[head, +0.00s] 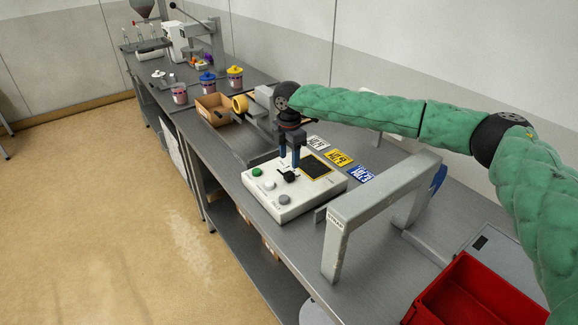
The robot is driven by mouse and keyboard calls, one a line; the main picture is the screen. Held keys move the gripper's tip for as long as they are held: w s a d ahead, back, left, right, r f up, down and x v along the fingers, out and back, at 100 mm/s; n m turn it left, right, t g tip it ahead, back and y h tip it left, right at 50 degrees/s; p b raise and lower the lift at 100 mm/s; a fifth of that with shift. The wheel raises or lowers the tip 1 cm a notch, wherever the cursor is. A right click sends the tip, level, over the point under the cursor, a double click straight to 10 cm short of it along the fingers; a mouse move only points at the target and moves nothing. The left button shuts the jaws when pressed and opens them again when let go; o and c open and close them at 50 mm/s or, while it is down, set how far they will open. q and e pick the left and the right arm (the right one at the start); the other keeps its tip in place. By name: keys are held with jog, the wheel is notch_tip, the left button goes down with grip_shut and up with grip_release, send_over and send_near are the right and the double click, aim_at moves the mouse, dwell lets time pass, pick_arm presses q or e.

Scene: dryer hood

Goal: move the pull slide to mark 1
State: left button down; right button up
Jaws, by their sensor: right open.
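A white control box (296,201) stands on the grey bench. Its top carries a green button (256,172), a pale button (270,185), a grey button (284,199), a black knob-like part (289,177) and a dark panel edged in yellow (316,166). No pull slide or mark 1 can be made out at this size. My right gripper (289,165) points down over the box, open, its fingers just behind the black part; I cannot tell whether they touch it. My left gripper is not in view.
White, yellow and blue tags (341,158) lie behind the box. A cardboard box (213,108) and lidded jars (207,83) stand farther back on the bench.

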aim_at(289, 173)
jog(key=f, duration=0.1)
jog(key=f+p, duration=0.1)
jog(key=f, duration=0.3)
jog(key=shift+w+p, duration=0.3)
jog(key=shift+p, duration=0.05)
jog(key=shift+s+f, duration=0.25)
jog(key=shift+f, duration=0.4)
jog(key=shift+w+f, duration=0.1)
jog(key=shift+f, duration=0.15)
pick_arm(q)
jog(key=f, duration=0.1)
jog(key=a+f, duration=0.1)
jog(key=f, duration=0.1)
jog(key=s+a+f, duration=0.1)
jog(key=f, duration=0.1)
pick_arm(e)
jog(key=shift+c, duration=0.4)
